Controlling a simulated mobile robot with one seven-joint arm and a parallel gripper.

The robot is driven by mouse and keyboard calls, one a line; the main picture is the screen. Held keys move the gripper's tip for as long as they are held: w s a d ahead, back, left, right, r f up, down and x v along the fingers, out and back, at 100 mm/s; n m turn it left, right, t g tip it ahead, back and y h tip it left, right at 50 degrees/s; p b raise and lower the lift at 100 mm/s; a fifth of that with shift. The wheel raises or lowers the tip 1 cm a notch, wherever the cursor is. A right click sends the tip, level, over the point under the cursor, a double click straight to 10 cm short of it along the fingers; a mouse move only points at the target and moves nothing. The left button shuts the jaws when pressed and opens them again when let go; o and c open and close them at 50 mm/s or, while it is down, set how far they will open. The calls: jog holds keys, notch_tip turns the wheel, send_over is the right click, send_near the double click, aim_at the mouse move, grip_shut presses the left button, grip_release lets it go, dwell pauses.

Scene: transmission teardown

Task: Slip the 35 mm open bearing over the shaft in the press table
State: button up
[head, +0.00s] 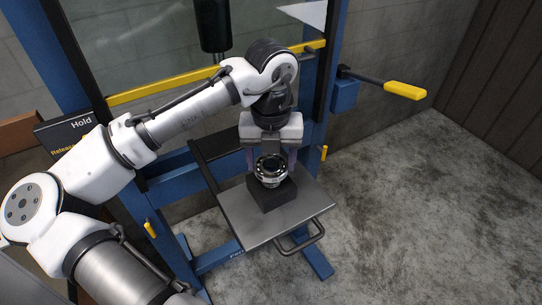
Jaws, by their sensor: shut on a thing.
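The bearing (270,168), a metal ring with balls showing in its open face, is at the press table in the head view. My gripper (270,161) points down over the table, with one finger on each side of the bearing, and is shut on it. The press table (303,208) is a grey metal plate. A dark block (273,197) stands on it, directly below the bearing. I cannot make out the shaft as a separate piece. Whether the bearing is around it or above it cannot be told from this view.
The blue press frame (324,62) rises behind the table, with a yellow bar (180,85) across it and the black ram (213,25) above. A lever with a yellow grip (405,90) sticks out right. A handle (302,238) fronts the table. Floor at the right is clear.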

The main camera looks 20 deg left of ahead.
jog(key=o, duration=1.3)
jog(key=shift+c, duration=0.2)
notch_tip(320, 180, up, 14)
jog(key=shift+f, duration=0.1)
